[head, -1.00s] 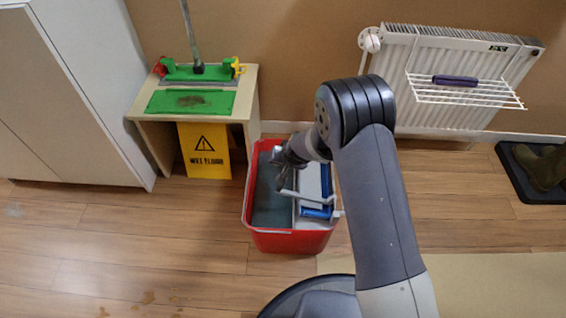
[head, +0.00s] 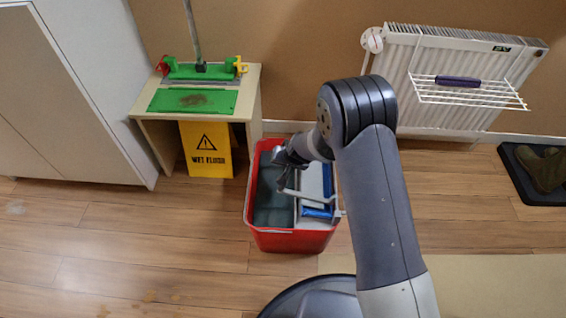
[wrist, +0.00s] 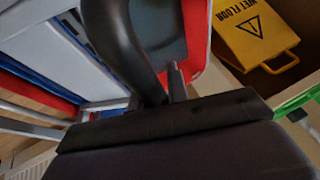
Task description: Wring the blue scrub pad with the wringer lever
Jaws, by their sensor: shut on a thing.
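The red bucket (head: 290,242) stands on the floor, with a grey wringer in its right half. The wringer lever (head: 308,196) is a pale grey bar running from my gripper (head: 283,172) to the bucket's right side. My gripper is shut on what seems to be the lever's end; in the wrist view a dark curved bar (wrist: 128,45) runs into the jaws. Blue strips (head: 318,213) show in the wringer, and a blue band shows in the wrist view (wrist: 40,78). I cannot tell whether these are the blue scrub pad or wringer parts.
A small table (head: 252,100) with a green board stands behind left, with a yellow wet-floor sign (head: 207,150) below. A white radiator (head: 400,60) carries a rack (head: 430,98) holding a dark purple pad (head: 457,82). A boot tray (head: 520,190) is right.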

